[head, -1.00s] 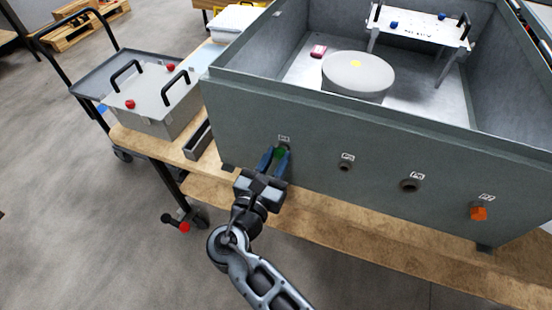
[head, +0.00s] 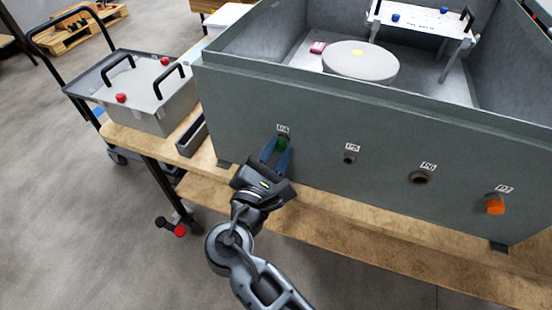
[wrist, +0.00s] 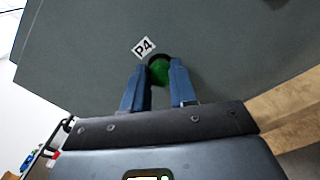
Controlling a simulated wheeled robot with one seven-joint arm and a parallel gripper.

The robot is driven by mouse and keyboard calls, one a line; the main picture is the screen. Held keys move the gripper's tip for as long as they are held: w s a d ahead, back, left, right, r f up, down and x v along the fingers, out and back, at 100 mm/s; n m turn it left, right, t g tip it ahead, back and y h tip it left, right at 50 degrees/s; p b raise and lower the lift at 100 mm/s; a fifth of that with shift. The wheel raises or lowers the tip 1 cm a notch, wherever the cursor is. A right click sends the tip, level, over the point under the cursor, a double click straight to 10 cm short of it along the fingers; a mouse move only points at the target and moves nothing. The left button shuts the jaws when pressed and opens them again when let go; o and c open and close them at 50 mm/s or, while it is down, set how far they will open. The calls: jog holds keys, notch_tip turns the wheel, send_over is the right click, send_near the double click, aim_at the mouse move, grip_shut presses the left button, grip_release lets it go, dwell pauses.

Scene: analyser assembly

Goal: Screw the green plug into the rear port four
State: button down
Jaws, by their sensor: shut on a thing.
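The green plug (head: 281,146) is at the leftmost port on the near wall of the grey analyser housing (head: 330,150). In the wrist view the green plug (wrist: 160,72) sits between my two blue fingers, right below the P4 label (wrist: 144,48). A dark port rim shows just above the plug. My gripper (head: 276,152) is shut on the plug, its fingers pointing at the wall; it also shows in the wrist view (wrist: 160,85). How deep the plug sits in the port is hidden.
Two open ports (head: 350,160) and (head: 420,177) and an orange plug (head: 495,206) lie to the right along the same wall. A grey case (head: 150,95) with red knobs stands left. The wooden bench (head: 370,235) edge runs below the housing.

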jog(key=m+b, duration=0.3)
jog(key=shift+a+f+m+b, duration=0.2)
jog(key=shift+f+m+b, duration=0.1)
jog(key=shift+m+b, duration=0.1)
jog(key=m+b, duration=0.3)
jog(key=shift+f+b, duration=0.1)
jog(key=shift+b, duration=0.25)
jog(key=m+b, duration=0.7)
jog(key=shift+f, duration=0.1)
jog(key=shift+r+m+b, duration=0.2)
jog(key=shift+m+b, duration=0.1)
jog(key=shift+f+m+b, duration=0.15)
jog(key=shift+m+b, duration=1.65)
jog(key=shift+b, duration=0.45)
jog(key=shift+a+m+b, duration=0.1)
jog(key=shift+m+b, duration=0.9)
jog(key=shift+b, duration=0.15)
jog(key=shift+m, duration=0.3)
jog(key=shift+m+b, duration=0.6)
jog(key=shift+b, duration=0.45)
